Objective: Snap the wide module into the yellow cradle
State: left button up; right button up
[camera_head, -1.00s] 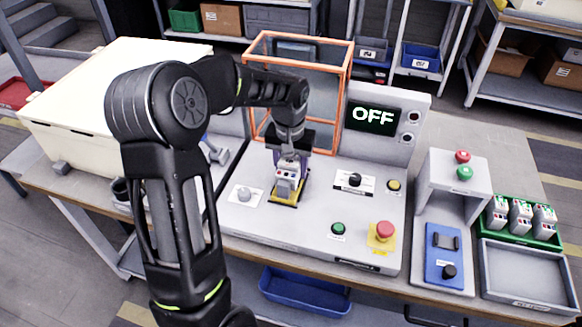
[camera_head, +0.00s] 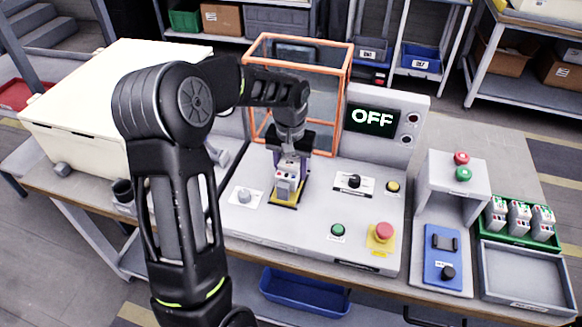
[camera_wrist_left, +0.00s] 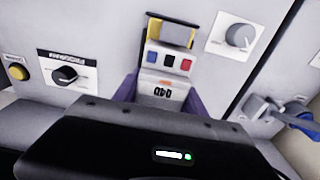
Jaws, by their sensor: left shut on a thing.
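The wide module (camera_head: 287,182) is a white and grey block with coloured squares on its face; it also shows in the left wrist view (camera_wrist_left: 165,82). It sits at the yellow cradle (camera_head: 285,205), whose yellow front edge also shows in the left wrist view (camera_wrist_left: 171,32). My left gripper (camera_head: 289,157) comes down from above and is shut on the module. Purple parts flank the module. The gripper hides its upper end, so I cannot tell whether it is fully seated. My right gripper is not in view.
An orange-framed guard (camera_head: 350,95) stands behind the cradle. The panel display (camera_head: 372,118) reads OFF. A red button (camera_head: 384,231) and black selector knob (camera_head: 354,181) are right of the cradle. A green tray (camera_head: 531,235) with several modules stands far right.

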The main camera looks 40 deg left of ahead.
aim_at(291, 160)
pick_arm(q)
jog(key=shift+s+f+b, duration=0.15)
jog(key=shift+s+f, duration=0.15)
jog(key=shift+f, duration=0.3)
jog(key=shift+s+f+b, duration=0.15)
jog(key=shift+s+f, duration=0.1)
jog(key=shift+f, duration=0.3)
dwell(0.7)
jog(key=o, duration=1.3)
jog(key=shift+d, duration=0.1)
jog(key=o, duration=0.3)
jog(key=shift+w+r, duration=0.1)
jog(key=shift+r, duration=0.2)
jog(key=r, duration=0.5)
jog(key=r+b, duration=0.1)
jog(key=r, duration=0.2)
jog(key=shift+w+r, duration=0.25)
jog(key=shift+r, duration=0.5)
jog(key=shift+c, duration=0.3)
